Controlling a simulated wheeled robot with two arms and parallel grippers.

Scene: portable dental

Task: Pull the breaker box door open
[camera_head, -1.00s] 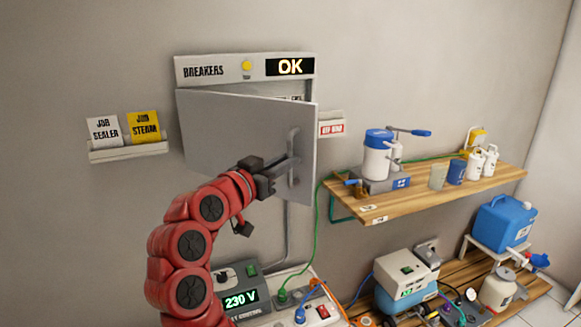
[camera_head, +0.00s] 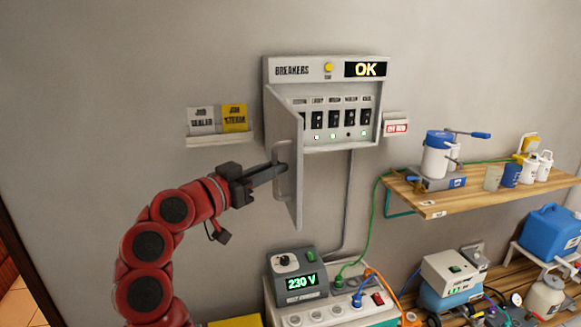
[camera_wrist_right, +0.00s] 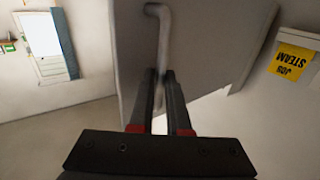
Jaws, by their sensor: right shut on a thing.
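The breaker box (camera_head: 322,70) is on the wall, with an "OK" display on its top strip. Its grey door (camera_head: 285,135) is hinged at the left and stands swung well out from the box, showing a row of several black breakers (camera_head: 333,119). My right gripper (camera_head: 281,171) is shut on the door's bar handle (camera_head: 285,183). In the right wrist view the handle (camera_wrist_right: 160,40) runs down between the two fingers (camera_wrist_right: 160,100), beside the door panel (camera_wrist_right: 195,45). My left gripper is not in view.
A label holder with "JOB" cards (camera_head: 220,140) is on the wall left of the door. A 230 V unit (camera_head: 295,277) stands below the box. A wooden shelf (camera_head: 460,195) with bottles is at the right.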

